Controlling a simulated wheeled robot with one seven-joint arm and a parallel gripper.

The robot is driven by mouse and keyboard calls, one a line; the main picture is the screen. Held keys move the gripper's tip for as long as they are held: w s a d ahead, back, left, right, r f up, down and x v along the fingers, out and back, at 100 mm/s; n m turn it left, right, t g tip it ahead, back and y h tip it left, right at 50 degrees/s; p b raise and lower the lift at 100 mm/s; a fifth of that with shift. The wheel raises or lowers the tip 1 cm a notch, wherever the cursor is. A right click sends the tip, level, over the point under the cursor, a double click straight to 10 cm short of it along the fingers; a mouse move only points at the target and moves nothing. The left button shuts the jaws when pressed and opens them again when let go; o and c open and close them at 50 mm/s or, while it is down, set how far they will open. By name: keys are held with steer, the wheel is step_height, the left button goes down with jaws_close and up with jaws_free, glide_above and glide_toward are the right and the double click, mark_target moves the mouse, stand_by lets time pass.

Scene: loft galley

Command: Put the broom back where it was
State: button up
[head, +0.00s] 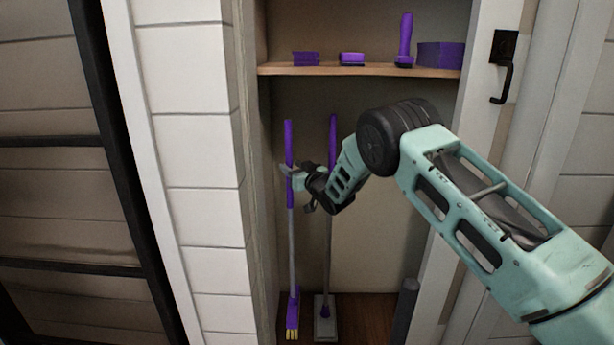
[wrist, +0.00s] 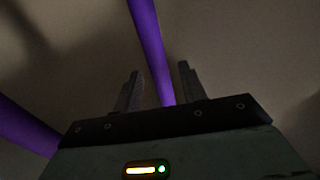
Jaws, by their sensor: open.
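The broom (head: 292,250) stands nearly upright inside the closet at its left side, with a purple upper handle, a grey pole and a purple head with yellow bristles on the closet floor. My gripper (head: 288,171) is at its purple handle. In the wrist view my gripper (wrist: 159,75) is open, and a purple handle (wrist: 148,45) runs down between its two fingers, with gaps showing on both sides. It looks like the broom's handle. The fingers' contact with it cannot be made out in the head view.
A flat mop (head: 325,318) with a purple-topped handle stands just right of the broom, partly behind my gripper. A second purple handle (wrist: 25,130) shows in the wrist view. A wooden shelf (head: 375,70) above holds purple brushes and a purple box (head: 440,55). White walls flank the closet.

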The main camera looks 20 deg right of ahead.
steer(key=p+v, duration=0.1)
steer(key=v, duration=0.8)
steer(key=s+a+r+g+h, duration=0.1)
steer(key=s+a+r+g, duration=0.1)
steer(key=s+a+g, duration=0.6)
steer(key=s+a+r+g+h, duration=0.15)
steer(key=s+a, duration=0.45)
steer(key=s, duration=0.7)
steer(key=s+d+n+g+h, duration=0.1)
steer(key=s+g, duration=0.3)
steer(key=s, duration=1.2)
steer(key=s+d+r+n+g+h, duration=0.1)
steer(key=s+d+n+g+h, duration=0.1)
steer(key=s, duration=1.5)
steer(key=shift+d+n+g, duration=0.5)
steer(key=shift+d+g, duration=0.05)
steer(key=shift+g, duration=0.5)
